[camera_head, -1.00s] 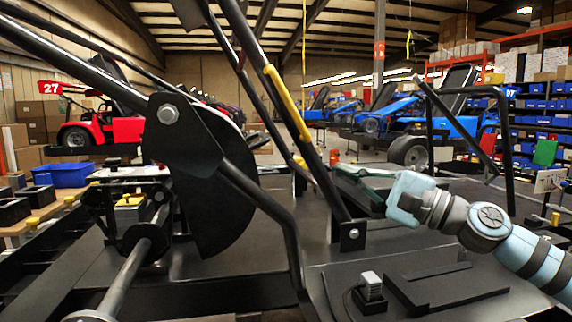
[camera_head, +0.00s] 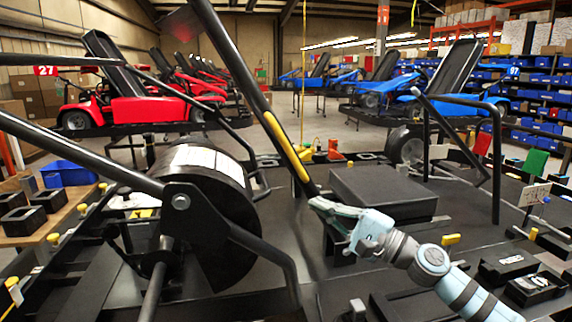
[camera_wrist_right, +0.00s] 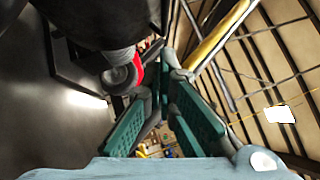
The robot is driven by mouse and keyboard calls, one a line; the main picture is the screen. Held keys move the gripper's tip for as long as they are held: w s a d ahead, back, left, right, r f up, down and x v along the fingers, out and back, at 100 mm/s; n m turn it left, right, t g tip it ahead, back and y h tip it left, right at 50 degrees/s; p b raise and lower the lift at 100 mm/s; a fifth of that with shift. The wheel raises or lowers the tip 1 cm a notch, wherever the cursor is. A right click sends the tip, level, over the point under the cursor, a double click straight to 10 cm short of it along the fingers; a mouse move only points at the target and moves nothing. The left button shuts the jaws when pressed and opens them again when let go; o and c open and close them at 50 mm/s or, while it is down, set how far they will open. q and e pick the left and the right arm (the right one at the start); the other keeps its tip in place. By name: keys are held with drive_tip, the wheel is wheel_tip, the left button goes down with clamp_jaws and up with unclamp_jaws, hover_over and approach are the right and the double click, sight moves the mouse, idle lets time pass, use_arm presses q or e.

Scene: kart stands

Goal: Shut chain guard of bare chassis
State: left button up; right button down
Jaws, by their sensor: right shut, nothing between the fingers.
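The bare chassis (camera_head: 300,263) is a black frame with a flat deck in front of me. What looks like its chain guard (camera_head: 232,205) is a rounded black cover with a white label, at left in the head view; I cannot tell how far it is shut. A black bar (camera_head: 235,62) with a yellow strip slants down beside it. My right gripper (camera_head: 322,206) is shut and empty at the bar's lower end; I cannot tell whether they touch. In the right wrist view its green-padded fingers (camera_wrist_right: 166,80) show below the yellow-striped bar (camera_wrist_right: 222,35). My left gripper is out of view.
A black box (camera_head: 385,188) stands on the deck behind my right gripper. A black tube hoop (camera_head: 495,160) rises at right. A blue bin (camera_head: 68,173) stands on a bench at left. Red and blue karts stand farther back.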

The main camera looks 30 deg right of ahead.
use_arm(q)
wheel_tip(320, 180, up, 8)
drive_tip(key=p, duration=0.6)
drive_tip(key=shift+p, duration=0.35)
use_arm(e)
drive_tip(key=w+a+r, duration=0.2)
drive_tip(key=w+a, duration=0.3)
drive_tip(key=a, duration=0.1)
drive_tip(key=shift+r, duration=0.35)
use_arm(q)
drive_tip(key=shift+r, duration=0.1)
use_arm(e)
drive_tip(key=shift+w, duration=0.1)
